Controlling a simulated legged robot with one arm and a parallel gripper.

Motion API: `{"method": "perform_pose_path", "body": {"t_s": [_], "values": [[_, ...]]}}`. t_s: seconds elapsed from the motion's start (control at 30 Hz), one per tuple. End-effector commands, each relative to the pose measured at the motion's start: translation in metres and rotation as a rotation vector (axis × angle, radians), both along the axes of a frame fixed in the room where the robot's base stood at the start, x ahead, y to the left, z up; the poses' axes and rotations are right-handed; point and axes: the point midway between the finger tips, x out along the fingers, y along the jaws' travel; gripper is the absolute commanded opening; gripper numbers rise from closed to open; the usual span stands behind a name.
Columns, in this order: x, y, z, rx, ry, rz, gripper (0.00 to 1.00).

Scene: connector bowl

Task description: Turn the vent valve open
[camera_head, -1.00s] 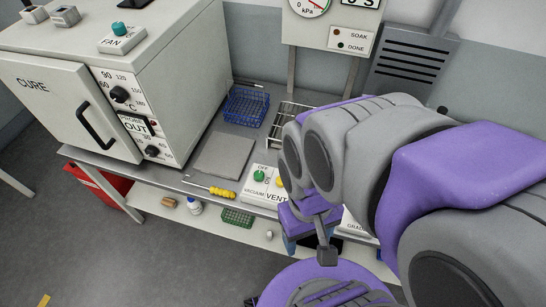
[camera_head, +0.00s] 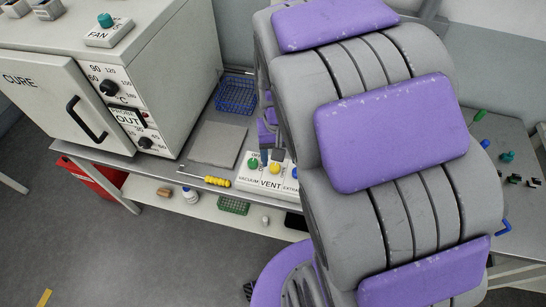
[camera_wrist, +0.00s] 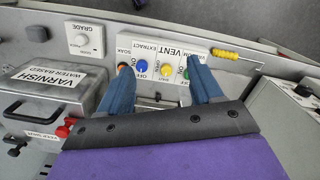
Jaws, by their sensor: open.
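The vent valve is a yellow knob (camera_head: 275,167) above the word VENT on a white control box (camera_head: 247,182) at the bench's front edge. In the wrist view the yellow knob (camera_wrist: 166,69) appears between a blue knob (camera_wrist: 141,67) and a green knob (camera_wrist: 187,73). My gripper (camera_wrist: 159,67) is open, its two blue fingers spread on either side of the blue and yellow knobs. Nothing is between the fingers in their grip. The right finger is close to the green knob in the picture. The gap in height to the box cannot be told. In the head view my arm hides the box's right end.
A yellow-handled screwdriver (camera_head: 215,181) lies left of the box, in front of a grey plate (camera_head: 219,143). A blue wire basket (camera_head: 236,95) stands behind. The CURE oven (camera_head: 92,95) fills the left. A VARNISH container (camera_wrist: 45,85) and a GRADE box (camera_wrist: 86,40) show in the wrist view.

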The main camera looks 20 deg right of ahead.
Motion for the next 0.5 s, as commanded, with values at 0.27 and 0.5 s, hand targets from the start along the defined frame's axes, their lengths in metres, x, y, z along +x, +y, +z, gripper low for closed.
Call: {"method": "perform_pose_path", "body": {"t_s": [0.27, 0.5], "values": [[0.083, -0.026, -0.043, -0.021, -0.042, -0.095, 0.65], [0.118, -0.038, -0.071, -0.026, -0.064, -0.133, 0.65]]}}
